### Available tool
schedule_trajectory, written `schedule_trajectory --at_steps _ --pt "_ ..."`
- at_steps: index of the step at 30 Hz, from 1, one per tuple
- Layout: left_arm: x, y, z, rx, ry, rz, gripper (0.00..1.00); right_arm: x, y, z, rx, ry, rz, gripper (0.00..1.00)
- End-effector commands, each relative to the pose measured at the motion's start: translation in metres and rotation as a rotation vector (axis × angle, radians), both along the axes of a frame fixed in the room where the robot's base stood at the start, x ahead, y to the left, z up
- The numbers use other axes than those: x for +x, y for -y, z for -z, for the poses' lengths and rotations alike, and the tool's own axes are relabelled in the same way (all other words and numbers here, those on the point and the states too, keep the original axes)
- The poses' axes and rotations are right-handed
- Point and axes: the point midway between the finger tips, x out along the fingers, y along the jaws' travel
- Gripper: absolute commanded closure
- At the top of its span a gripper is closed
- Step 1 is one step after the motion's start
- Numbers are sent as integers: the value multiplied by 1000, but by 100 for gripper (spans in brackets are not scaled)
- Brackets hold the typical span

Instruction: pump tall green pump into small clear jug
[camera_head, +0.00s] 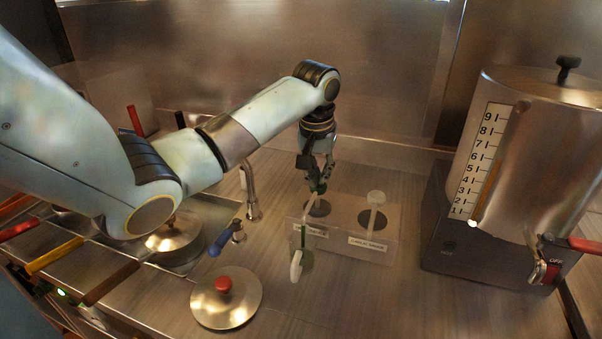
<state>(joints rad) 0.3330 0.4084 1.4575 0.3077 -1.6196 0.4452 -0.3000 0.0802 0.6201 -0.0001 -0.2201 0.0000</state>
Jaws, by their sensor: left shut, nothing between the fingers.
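My left gripper (319,188) is shut and points down over the left hole of the steel pump holder (345,242). The green pump (316,189) shows only as a dark green top at my fingertips, with a pale spout slanting down to the left; the gripper hides much of it. I cannot tell whether the fingers touch it. A small clear jug (306,260), greenish and see-through, stands at the front left of the holder, below the spout, with a pale handle toward the front. Its contents cannot be made out. My right gripper is not in view.
A white pump (376,198) stands in the holder's right hole. A faucet (251,192) stands behind to the left. A round lid with red knob (225,297) lies in front. A large steel dispenser (535,150) stands at right. The counter at front centre is clear.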

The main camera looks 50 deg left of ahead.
Motion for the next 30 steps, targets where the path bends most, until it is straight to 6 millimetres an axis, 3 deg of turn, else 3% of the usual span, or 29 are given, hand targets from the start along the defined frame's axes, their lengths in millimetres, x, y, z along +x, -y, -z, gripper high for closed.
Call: schedule_trajectory --at_steps 21,30 --pt "-1 1 28 -2 -4 0 100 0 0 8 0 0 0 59" --pt "-2 2 28 -4 -5 0 100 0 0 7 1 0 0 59"
